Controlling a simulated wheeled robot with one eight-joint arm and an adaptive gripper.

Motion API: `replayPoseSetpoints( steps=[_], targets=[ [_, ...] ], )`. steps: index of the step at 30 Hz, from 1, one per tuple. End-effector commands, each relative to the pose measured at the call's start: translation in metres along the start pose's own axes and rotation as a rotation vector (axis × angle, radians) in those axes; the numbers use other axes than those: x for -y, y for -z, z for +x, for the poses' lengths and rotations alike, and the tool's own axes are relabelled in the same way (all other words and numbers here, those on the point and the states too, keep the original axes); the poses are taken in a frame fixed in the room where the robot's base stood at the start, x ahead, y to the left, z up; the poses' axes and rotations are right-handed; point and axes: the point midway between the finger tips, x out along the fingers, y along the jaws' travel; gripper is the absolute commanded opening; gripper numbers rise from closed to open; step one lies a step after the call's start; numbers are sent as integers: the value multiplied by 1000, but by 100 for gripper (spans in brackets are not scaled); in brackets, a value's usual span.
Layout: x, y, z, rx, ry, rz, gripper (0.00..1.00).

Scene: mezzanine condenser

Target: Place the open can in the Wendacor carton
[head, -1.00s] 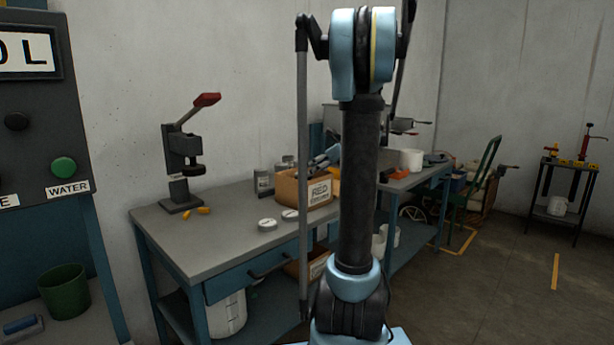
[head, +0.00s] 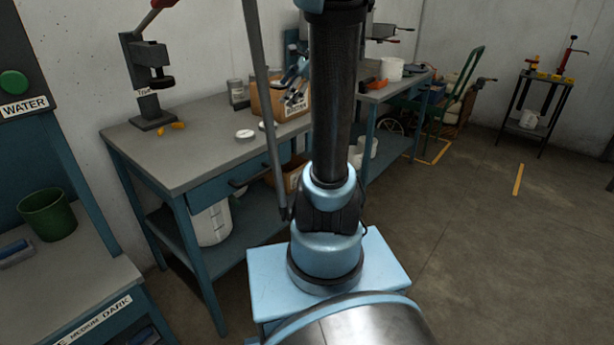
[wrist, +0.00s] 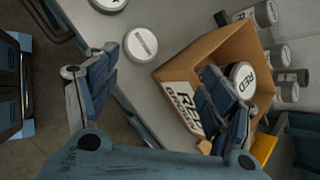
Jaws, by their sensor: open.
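A cardboard carton (head: 262,100) stands on the grey bench. No Wendacor name is readable. My gripper (head: 294,82) is at the carton, open and empty. In the wrist view its fingers (wrist: 160,65) are spread, one over the bench side, one overlapping the carton opening.
Two round white lids lie on the bench, one near the carton (wrist: 141,44) and one further off (wrist: 108,4). A press (head: 150,85) with orange plugs (head: 177,125) stands at the left. The bench front (head: 190,150) is largely clear.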

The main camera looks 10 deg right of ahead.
Motion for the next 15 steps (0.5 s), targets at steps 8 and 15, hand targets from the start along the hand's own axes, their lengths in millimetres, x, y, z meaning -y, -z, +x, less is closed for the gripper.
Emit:
replayPoseSetpoints(
  steps=[8,15],
  targets=[
    [-113,1,16,-138,-151,-520,75],
    [-199,24,24,-222,-314,-975,75]
  ],
)
